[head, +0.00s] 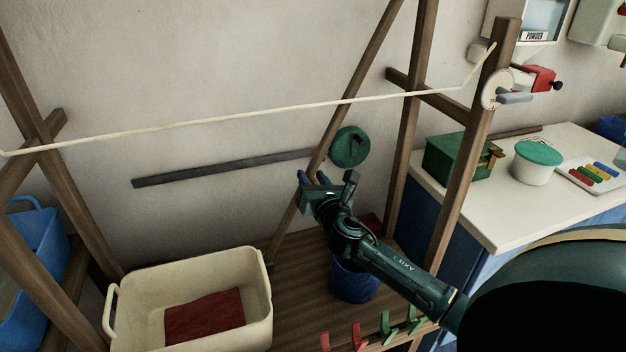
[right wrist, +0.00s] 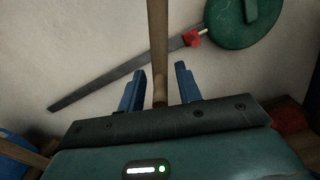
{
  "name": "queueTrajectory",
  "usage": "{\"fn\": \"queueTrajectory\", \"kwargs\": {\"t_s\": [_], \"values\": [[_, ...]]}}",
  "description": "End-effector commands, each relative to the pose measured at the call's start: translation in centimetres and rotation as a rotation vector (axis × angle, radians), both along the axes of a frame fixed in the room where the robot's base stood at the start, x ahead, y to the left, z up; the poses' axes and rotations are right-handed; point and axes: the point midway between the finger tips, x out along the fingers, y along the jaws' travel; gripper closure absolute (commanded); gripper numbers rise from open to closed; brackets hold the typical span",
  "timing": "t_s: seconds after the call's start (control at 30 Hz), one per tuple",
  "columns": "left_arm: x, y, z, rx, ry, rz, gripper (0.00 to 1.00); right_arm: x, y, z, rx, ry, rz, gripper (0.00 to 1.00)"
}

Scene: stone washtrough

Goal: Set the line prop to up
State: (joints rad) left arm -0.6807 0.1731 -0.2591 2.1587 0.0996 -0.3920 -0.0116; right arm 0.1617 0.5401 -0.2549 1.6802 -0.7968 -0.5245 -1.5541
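A slim wooden pole, which looks like the line prop (head: 345,105), leans at a slant, its lower end near the slatted boards and its upper part crossing the pale line (head: 250,120). In the right wrist view the pole (right wrist: 158,45) runs between the two blue fingers of my right gripper (right wrist: 160,82). The fingers are apart, with a gap visible on each side of the pole. In the head view my right gripper (head: 313,178) is at the pole's lower half, partly covering it. My left gripper is not in view.
A dark bar (head: 220,169) and green disc (head: 349,146) are on the wall behind. A cream basin (head: 190,270) holding red cloth, a blue bucket (head: 352,280) and coloured pegs (head: 388,325) are below. Wooden posts (head: 465,170) and a counter (head: 500,220) stand right.

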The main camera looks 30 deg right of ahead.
Motion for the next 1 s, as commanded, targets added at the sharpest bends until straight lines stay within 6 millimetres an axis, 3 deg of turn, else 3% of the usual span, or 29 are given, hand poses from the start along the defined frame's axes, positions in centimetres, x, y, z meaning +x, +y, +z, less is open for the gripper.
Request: {"fn": "queueTrajectory", "kwargs": {"t_s": [0.2,0.6,1.0], "values": [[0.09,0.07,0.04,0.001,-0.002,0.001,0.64,0.01,0.02,-0.05,0.000,0.001,0.000,0.67],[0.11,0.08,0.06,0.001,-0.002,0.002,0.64,-0.03,0.02,-0.05,0.000,0.001,0.000,0.99],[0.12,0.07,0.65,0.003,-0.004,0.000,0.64,0.08,0.43,0.33,-0.014,0.005,0.000,1.00]]}}
